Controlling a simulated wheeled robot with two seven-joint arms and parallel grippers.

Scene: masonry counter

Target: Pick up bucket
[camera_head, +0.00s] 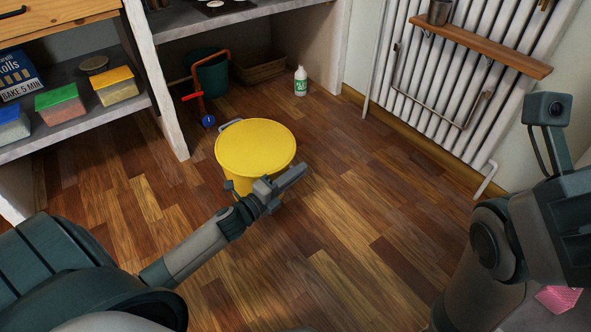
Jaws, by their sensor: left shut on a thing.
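A yellow bucket (255,147) with a yellow lid stands upright on the wooden floor near the middle of the head view. A grey handle piece shows at its far left rim. My left gripper (290,179) is at the near right side of the bucket, just below the lid rim, and is shut on the bucket. The arm hides part of the bucket's lower wall, and the exact grip point is hard to see. My right arm is at the right edge, but its gripper fingers do not show.
Shelves with lidded boxes (114,85) stand at the left. Under the counter are a dark green bin (212,78), a wicker basket (259,67) and a white bottle (300,81). A radiator (450,75) is on the right wall. The floor right of the bucket is clear.

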